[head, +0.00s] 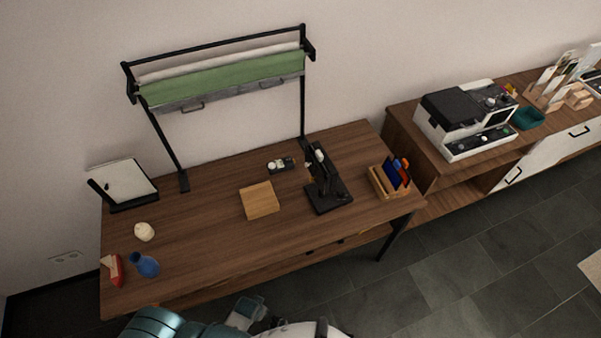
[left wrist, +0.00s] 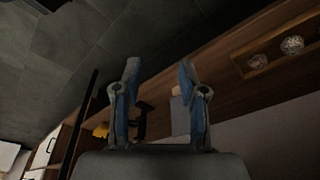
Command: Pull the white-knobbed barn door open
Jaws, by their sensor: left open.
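In the head view a white panel in a black frame (head: 124,182) stands tilted at the table's back left, with a small dark dot on its face. A black stand (head: 327,188) with a whitish part near its top stands right of the table's middle. A small black block with white round tops (head: 281,165) lies beside it. I cannot tell for sure which of these bears the white-knobbed barn door. My left gripper (left wrist: 160,75) is open and empty in the left wrist view, its two fingers apart, touching nothing I can see. My right gripper is not in view.
The wooden table (head: 215,235) also holds a wooden block (head: 260,200), a blue vase (head: 145,265), a cream round object (head: 144,232) and a box of coloured items (head: 391,178). A black frame with green roll (head: 222,78) rises behind. The front middle is clear.

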